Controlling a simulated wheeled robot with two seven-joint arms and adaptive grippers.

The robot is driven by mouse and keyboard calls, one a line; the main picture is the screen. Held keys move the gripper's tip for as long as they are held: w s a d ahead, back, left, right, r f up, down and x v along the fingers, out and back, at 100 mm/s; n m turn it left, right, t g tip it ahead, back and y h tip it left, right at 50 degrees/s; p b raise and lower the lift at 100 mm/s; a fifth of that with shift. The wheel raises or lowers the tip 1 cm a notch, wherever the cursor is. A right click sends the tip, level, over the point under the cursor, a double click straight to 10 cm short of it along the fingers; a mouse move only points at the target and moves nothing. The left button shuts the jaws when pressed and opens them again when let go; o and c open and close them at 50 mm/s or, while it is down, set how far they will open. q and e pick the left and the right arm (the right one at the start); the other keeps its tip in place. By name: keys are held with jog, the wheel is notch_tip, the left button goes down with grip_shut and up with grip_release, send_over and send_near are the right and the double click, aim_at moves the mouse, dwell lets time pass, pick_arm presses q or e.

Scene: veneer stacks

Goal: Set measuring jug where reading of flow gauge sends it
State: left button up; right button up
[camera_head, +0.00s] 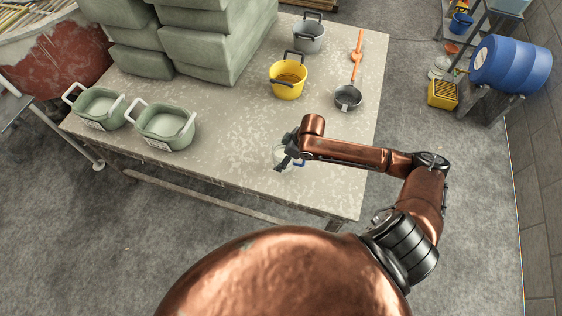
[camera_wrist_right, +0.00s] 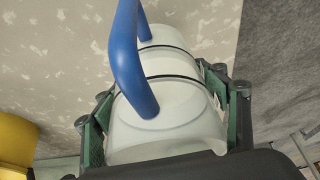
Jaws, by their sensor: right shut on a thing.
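The measuring jug (camera_wrist_right: 165,125) is whitish and translucent with a blue handle (camera_wrist_right: 128,60). It fills the middle of the right wrist view, between the two green-edged fingers of my right gripper (camera_wrist_right: 160,112), which is shut on it. In the head view the jug (camera_head: 280,155) is mostly hidden by my right gripper (camera_head: 288,158), near the front edge of the table. I cannot tell whether its base touches the tabletop. I cannot make out a flow gauge in either view. My left gripper is not in view.
On the table (camera_head: 235,150) stand two pale green tubs with labels, a left one (camera_head: 98,122) and a right one (camera_head: 148,142). The table's middle is bare.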

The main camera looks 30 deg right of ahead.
jog(key=shift+w+d+f, duration=0.1)
jog(key=shift+w+f, duration=0.2)
jog(key=shift+w, duration=0.05)
notch_tip(320, 180, down, 4)
jog(key=shift+w+d+r+b, duration=0.1)
jog(key=shift+r+b, duration=0.15)
jog(key=shift+b, duration=0.25)
jog(key=o, duration=1.6)
jog(key=p+v, duration=0.2)
jog(key=v, duration=1)
jog(key=shift+p, duration=0.3)
